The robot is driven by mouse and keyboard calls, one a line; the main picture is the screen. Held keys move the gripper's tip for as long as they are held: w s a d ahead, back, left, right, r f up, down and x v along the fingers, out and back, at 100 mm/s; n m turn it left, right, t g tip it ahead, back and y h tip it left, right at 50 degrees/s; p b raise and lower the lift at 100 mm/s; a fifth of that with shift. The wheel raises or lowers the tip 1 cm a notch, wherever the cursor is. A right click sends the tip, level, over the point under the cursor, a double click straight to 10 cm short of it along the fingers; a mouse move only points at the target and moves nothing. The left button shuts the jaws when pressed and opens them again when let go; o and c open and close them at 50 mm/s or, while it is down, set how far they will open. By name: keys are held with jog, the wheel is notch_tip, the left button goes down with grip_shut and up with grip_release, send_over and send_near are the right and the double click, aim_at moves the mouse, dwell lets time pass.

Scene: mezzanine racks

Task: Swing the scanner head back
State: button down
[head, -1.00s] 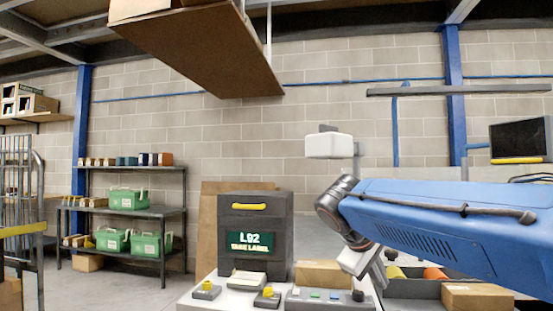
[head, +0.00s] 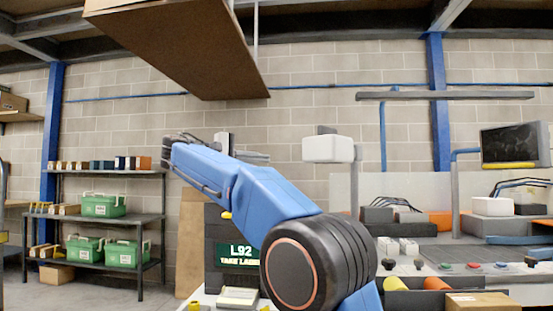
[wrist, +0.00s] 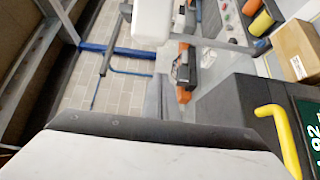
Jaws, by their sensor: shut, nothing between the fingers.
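The scanner head (head: 332,149) is a white box with rounded edges on a grey upright above the workbench, in the middle of the head view. It also shows at the top of the wrist view (wrist: 152,20). My gripper (head: 258,156) is shut and empty, to the left of the scanner head and at about its height in the head view. A gap shows between them there; their difference in depth is hard to tell. In the wrist view my gripper's grey fingers (wrist: 158,98) appear below the scanner head, apart from it. My arm hides part of the bench.
The dark label printer (head: 238,255) stands below my forearm; its yellow handle (wrist: 280,135) is close at right in the wrist view. A monitor (head: 510,146) and boxes are at right. A brown overhead panel (head: 175,45) hangs above. Shelves with green crates (head: 104,204) stand left.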

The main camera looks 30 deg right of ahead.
jog(key=s+d, duration=0.2)
jog(key=d, duration=0.8)
jog(key=shift+r, duration=0.35)
jog(key=shift+s+d, duration=0.1)
jog(key=shift+s, duration=0.05)
